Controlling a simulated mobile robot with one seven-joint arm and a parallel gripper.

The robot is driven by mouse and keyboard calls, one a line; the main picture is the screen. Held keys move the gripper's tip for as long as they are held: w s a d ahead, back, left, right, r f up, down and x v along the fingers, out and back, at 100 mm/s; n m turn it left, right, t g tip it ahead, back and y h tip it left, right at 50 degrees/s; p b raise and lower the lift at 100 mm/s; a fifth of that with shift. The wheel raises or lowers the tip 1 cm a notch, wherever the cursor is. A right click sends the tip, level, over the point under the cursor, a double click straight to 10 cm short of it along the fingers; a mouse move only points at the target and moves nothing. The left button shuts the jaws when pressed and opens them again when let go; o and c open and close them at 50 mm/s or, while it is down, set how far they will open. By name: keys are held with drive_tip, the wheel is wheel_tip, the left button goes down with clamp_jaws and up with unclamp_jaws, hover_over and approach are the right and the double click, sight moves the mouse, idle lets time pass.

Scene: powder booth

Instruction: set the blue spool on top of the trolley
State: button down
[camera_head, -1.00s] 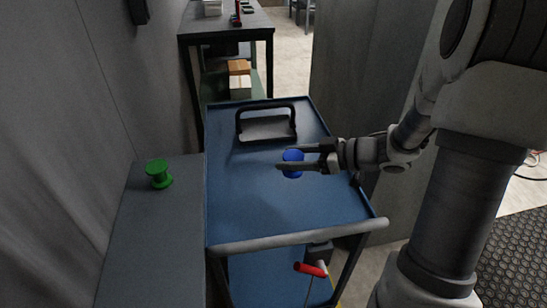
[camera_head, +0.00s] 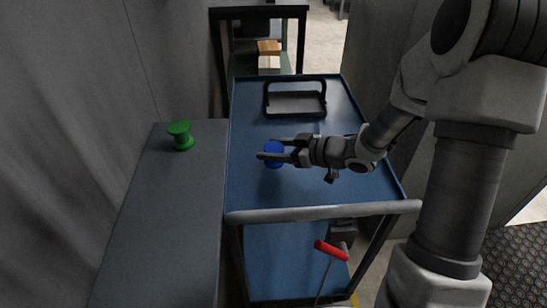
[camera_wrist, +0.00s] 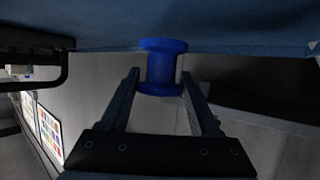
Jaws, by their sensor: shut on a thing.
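The blue spool (camera_head: 274,160) is between the fingers of my gripper (camera_head: 268,149), which is shut on it over the left-middle part of the trolley (camera_head: 330,180). The trolley has a blue top with a grey push bar at its near end. In the wrist view the spool (camera_wrist: 162,68) is held between both fingertips, one flange close to the blue trolley top (camera_wrist: 235,25). I cannot tell whether it touches the top. The fingers partly hide the spool in the head view.
A black-handled tray (camera_head: 296,104) stands at the trolley's far end. A green spool (camera_head: 180,135) stands on the grey bench (camera_head: 165,220) to the left. Bare trolley top surrounds the held spool.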

wheel_tip(320, 180, down, 2)
drive_tip(key=shift+r, duration=0.1)
drive_tip(key=shift+c, duration=0.6)
unclamp_jaws()
drive_tip(key=shift+f, duration=0.2)
